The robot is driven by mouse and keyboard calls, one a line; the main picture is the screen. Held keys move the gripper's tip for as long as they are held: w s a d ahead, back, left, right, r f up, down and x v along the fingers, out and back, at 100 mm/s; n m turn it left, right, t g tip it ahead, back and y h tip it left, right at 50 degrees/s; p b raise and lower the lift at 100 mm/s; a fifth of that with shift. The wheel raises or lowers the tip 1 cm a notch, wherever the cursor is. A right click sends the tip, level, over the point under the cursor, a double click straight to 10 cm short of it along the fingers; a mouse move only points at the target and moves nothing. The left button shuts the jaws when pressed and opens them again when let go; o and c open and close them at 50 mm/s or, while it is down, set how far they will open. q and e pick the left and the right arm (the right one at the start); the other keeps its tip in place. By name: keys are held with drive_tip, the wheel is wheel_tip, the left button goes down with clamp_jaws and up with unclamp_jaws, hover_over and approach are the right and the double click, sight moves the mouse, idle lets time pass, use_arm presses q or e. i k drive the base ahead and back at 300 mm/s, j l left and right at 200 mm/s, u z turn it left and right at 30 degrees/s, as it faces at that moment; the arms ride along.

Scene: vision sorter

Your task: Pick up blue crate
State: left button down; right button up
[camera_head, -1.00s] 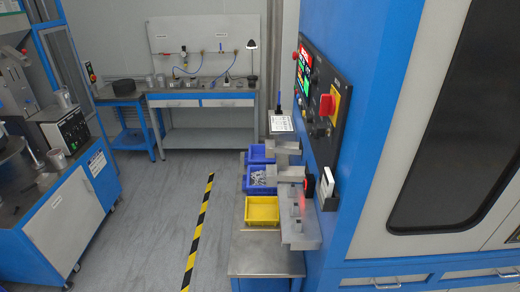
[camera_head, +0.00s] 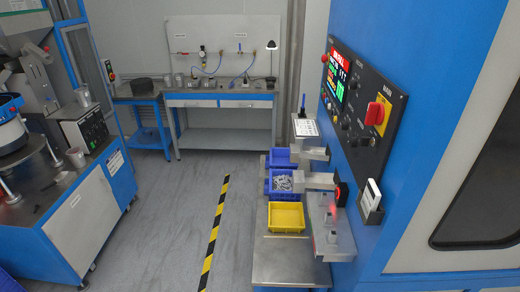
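Two blue crates stand in a row on a narrow metal table (camera_head: 290,262) against the blue machine. The nearer blue crate (camera_head: 270,191) holds a pile of small grey metal parts (camera_head: 284,183). The farther blue crate (camera_head: 279,158) sits behind it; its inside is partly hidden by a metal block on the right. A yellow crate (camera_head: 286,218) stands in front of them, and looks empty. Neither of my grippers is in view.
A machine panel (camera_head: 358,110) with a red switch juts out above the table's right side. A workbench (camera_head: 220,98) stands at the back wall, another station (camera_head: 85,210) at left. Open floor with a yellow-black stripe (camera_head: 215,232) lies left of the crate table.

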sight(278, 187)
drive_tip(key=i+j, duration=1.6)
drive_tip(key=i, duration=0.15)
drive_tip(key=i+z, duration=0.4)
drive_tip(key=i+j+z, duration=0.45)
drive_tip(key=i, duration=0.15)
drive_tip(key=i+j+z, duration=1)
drive_tip(key=z, duration=0.15)
drive_tip(key=i+j+z, duration=0.15)
drive_tip(key=j+z, duration=0.15)
drive_tip(key=i+j+z, duration=0.15)
drive_tip(key=j+z, duration=0.5)
drive_tip(key=j, duration=0.15)
drive_tip(key=i+j+z, duration=0.1)
drive_tip(key=j+z, duration=0.25)
drive_tip(key=j, duration=0.1)
